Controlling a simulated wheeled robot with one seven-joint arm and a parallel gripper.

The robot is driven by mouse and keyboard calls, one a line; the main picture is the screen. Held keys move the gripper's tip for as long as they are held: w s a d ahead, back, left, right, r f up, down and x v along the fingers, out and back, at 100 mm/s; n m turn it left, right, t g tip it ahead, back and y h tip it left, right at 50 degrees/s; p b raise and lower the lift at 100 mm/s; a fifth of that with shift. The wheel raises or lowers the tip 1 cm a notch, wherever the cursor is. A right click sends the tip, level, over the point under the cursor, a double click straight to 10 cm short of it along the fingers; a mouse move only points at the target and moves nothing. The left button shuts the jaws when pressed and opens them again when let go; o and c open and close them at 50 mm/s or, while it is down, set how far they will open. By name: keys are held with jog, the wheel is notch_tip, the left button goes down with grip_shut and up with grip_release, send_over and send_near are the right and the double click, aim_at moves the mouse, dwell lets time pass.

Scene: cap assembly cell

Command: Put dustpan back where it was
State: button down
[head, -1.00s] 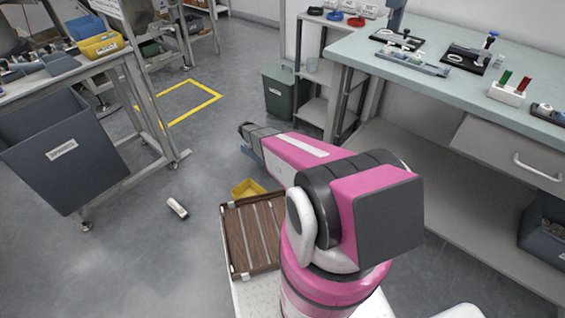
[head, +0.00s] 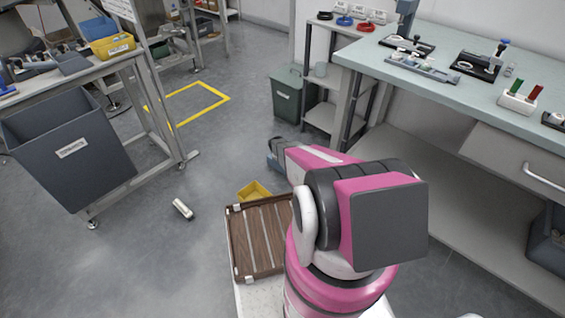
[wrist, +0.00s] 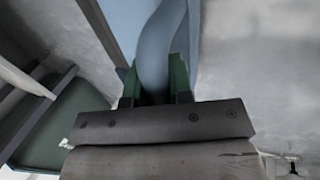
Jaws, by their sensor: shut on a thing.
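The dustpan shows in the wrist view as a light blue piece (wrist: 161,45) with a curved handle running between my gripper's green fingers. My gripper (wrist: 155,88) is shut on this handle. The blue pan's far end runs out of the top of that view. In the head view a small bit of blue (head: 273,162) shows below the far end of my arm.
A dark green bin (head: 287,95) stands beside a shelf unit (head: 320,117). The workbench (head: 440,83) is at right. A grey bin (head: 70,150) hangs at left. A white item (head: 183,208) lies on the floor. Yellow tape (head: 200,118) marks clear floor.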

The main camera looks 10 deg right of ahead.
jog(key=shift+w+f, duration=0.1)
jog(key=shift+f, duration=0.85)
jog(key=c, duration=1)
grip_release()
jog(key=shift+r, duration=0.1)
